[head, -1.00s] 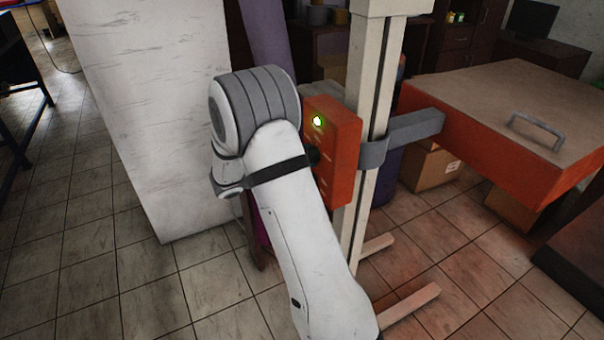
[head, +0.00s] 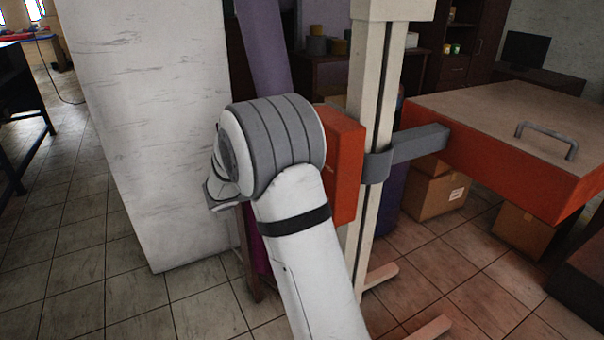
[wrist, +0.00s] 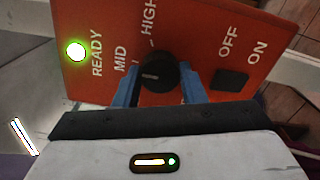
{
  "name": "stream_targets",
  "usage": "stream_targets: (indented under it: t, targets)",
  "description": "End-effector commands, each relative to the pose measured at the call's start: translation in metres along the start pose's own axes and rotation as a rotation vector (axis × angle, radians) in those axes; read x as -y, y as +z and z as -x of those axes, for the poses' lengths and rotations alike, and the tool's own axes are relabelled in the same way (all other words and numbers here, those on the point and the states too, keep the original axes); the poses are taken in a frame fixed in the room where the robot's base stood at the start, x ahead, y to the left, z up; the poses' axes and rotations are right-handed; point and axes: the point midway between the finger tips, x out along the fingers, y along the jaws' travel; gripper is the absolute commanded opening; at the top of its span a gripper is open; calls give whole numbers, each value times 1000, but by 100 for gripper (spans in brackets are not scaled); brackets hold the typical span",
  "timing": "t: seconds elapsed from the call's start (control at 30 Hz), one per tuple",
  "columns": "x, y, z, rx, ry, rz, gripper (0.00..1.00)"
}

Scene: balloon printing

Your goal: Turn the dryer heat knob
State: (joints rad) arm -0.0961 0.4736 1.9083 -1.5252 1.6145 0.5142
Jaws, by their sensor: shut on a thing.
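The dryer's heat knob (wrist: 158,73) is round and black, with a pale pointer line, on an orange control panel (wrist: 190,40). The pointer line lies toward the left, on the MID side; HIGH is printed above the knob. My gripper (wrist: 160,88) has its blue fingers shut around the knob, one on each side. A green light (wrist: 76,50) glows by READY. A black switch (wrist: 230,79) sits by OFF and ON. In the head view the control box (head: 346,165) shows on its post, but my arm hides the knob and gripper.
The dryer's wide orange head (head: 500,165) with a grey handle reaches right from a cream post (head: 378,80). A white slab (head: 150,130) stands to the left. Cardboard boxes (head: 435,195) sit beneath the dryer head. Tiled floor is open at lower left.

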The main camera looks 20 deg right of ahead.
Motion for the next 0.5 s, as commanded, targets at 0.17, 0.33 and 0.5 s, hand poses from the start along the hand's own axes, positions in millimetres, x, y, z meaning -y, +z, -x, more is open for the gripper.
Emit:
stream_targets:
  t: [0.17, 0.33, 0.5]
  targets:
    - [1, 0, -1, 2, -1, 2, 14]
    - [0, 0, -1, 1, -1, 2, 47]
    - [0, 0, 0, 1, -1, 1, 59]
